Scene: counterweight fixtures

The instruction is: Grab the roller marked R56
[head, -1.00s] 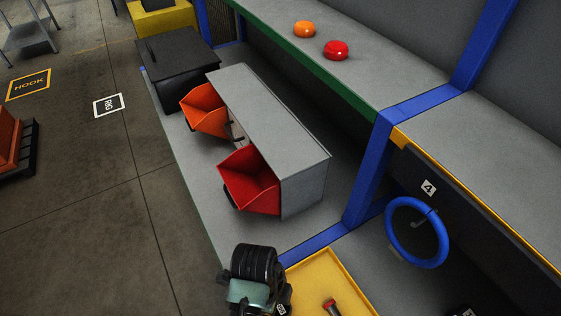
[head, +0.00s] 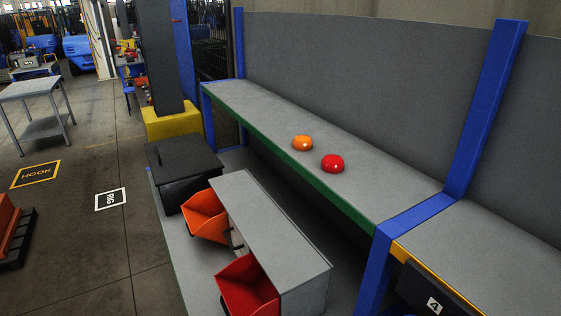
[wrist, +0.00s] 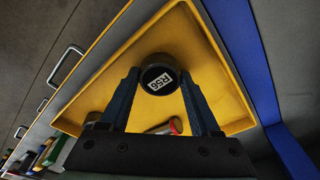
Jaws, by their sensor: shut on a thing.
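The roller marked R56 (wrist: 158,72) shows in the wrist view as a dark cylinder seen end-on, with a white R56 label on its end. My gripper (wrist: 160,90) is shut on it, one dark blue finger on each side. The roller is over the yellow tray (wrist: 95,99); whether it touches the tray floor cannot be told. My gripper and the roller are out of the head view.
An orange bin (head: 206,215) and a red bin (head: 248,288) tilt out of a grey cabinet (head: 270,220). A black lidded box (head: 183,165) stands behind.

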